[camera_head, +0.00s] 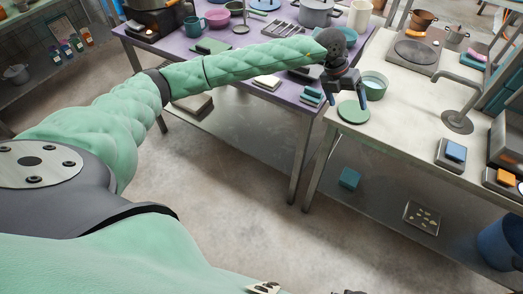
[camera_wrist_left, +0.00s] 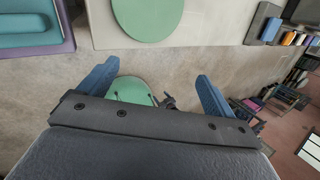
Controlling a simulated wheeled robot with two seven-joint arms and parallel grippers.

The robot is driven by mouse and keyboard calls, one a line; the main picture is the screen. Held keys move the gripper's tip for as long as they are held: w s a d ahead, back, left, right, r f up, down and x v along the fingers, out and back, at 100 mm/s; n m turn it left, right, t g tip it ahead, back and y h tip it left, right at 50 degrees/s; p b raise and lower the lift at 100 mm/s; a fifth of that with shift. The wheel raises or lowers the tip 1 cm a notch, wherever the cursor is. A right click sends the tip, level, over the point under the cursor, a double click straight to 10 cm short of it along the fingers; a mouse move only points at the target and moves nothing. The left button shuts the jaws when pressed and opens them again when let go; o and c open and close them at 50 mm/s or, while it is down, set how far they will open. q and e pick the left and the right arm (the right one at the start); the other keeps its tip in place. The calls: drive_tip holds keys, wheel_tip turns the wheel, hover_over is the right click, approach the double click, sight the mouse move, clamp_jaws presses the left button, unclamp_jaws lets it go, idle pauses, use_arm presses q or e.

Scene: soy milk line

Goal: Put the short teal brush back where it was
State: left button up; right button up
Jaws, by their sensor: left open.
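I cannot make out a short teal brush for sure in either view. My left gripper (camera_head: 346,97) is open and empty above the near left corner of the cream table, beside a flat green disc (camera_head: 353,111). In the left wrist view the two blue fingers of the left gripper (camera_wrist_left: 155,85) stand wide apart with nothing held between them. The green disc (camera_wrist_left: 148,16) lies on the table ahead of the fingers. My right gripper is not in view.
A teal bowl (camera_head: 375,86) stands right of my left gripper on the cream table (camera_head: 398,120). A tap (camera_head: 458,118) stands further right. A teal block (camera_head: 349,178) sits on the lower shelf.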

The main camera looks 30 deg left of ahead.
use_arm(q)
drive_tip(key=s+d+r+n+t+h, duration=0.1)
drive_tip(key=s+d+n+h, duration=0.15)
drive_tip(key=d+h, duration=0.45)
drive_tip(key=s+d+r+n+t+h, duration=0.1)
drive_tip(key=s+d+h, duration=0.3)
drive_tip(key=d, duration=0.5)
drive_tip(key=s+a+f+n+t+y, duration=0.2)
drive_tip(key=a+f+n+t+y, duration=0.5)
drive_tip(key=f+n, duration=0.6)
drive_tip(key=s+a+f+n+t+y, duration=0.2)
drive_tip(key=a+f+n+t+y, duration=0.45)
drive_tip(key=f+n, duration=0.65)
drive_tip(key=s+a+f+n+g+y, duration=0.3)
drive_tip(key=s+a+f+n+g, duration=0.35)
drive_tip(key=s+f, duration=0.55)
drive_tip(key=s+f+g, duration=0.4)
drive_tip(key=s+f, duration=0.1)
drive_tip(key=s, duration=0.5)
drive_tip(key=s+a+f+g+h, duration=0.1)
drive_tip(key=s+f+g, duration=0.3)
drive_tip(key=s, duration=0.7)
drive_tip(key=shift+s+a+f, duration=0.2)
drive_tip(key=shift+s+f, duration=0.1)
drive_tip(key=shift+f, duration=0.2)
